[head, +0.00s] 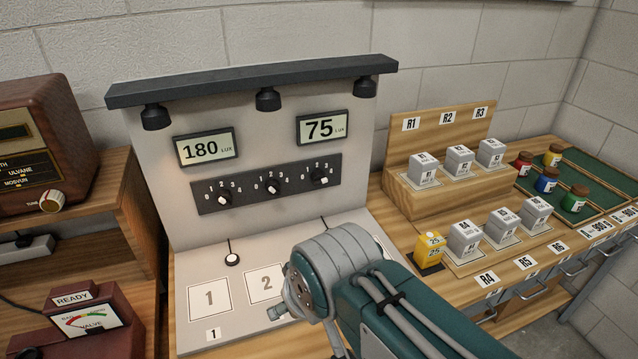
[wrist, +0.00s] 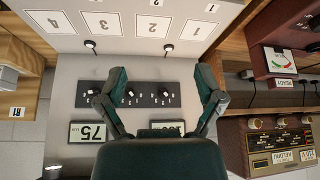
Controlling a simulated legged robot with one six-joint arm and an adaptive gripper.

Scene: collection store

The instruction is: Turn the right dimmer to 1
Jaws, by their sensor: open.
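The right dimmer (head: 320,180) is a black knob with a white mark on the dark dial strip of the light stand. Its mark faces the lower right; the exact setting is too small to tell. In the upside-down wrist view this dimmer (wrist: 95,92) shows at the left end of the strip. Above it the right display (head: 322,127) reads 75 LUX. My gripper (wrist: 163,72) is open, its two green fingers spread wide, nothing between them. It appears in front of the strip; the right dimmer lies outside its left finger. The head view shows my arm, not the fingertips.
The middle dimmer (head: 273,186) and left dimmer (head: 225,199) share the strip. The left display (head: 206,149) reads 180. Lamps hang from the dark top bar (head: 250,82). Weight blocks on a wooden rack (head: 440,120) stand right; a radio (head: 45,145) stands left.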

